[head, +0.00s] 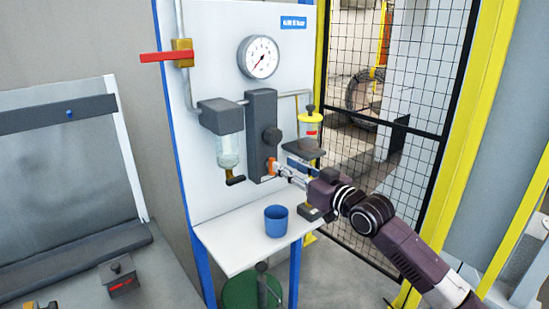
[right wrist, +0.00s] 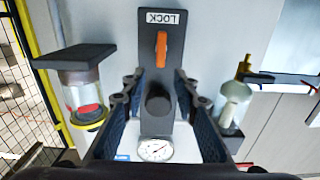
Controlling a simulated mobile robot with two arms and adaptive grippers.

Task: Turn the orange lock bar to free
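The orange lock bar (head: 271,166) is on the lower part of the dark grey regulator block (head: 262,120) on the white panel. In the right wrist view the orange lock bar (right wrist: 161,50) lies lengthwise along the block, beside an upside-down LOCK label (right wrist: 162,17). My right gripper (head: 283,172) is close in front of the bar. In the right wrist view my right gripper (right wrist: 160,85) is open, its fingers apart on either side of the block's picture, with nothing seen held. Contact with the bar cannot be told. My left gripper is not in view.
A round gauge (head: 259,57) is above the block. A clear-bowled filter (head: 226,140) is left of it, a yellow-topped lubricator (head: 309,130) right. A blue cup (head: 276,221) stands on the white shelf (head: 235,245) below. A red-handled valve (head: 170,56) is upper left.

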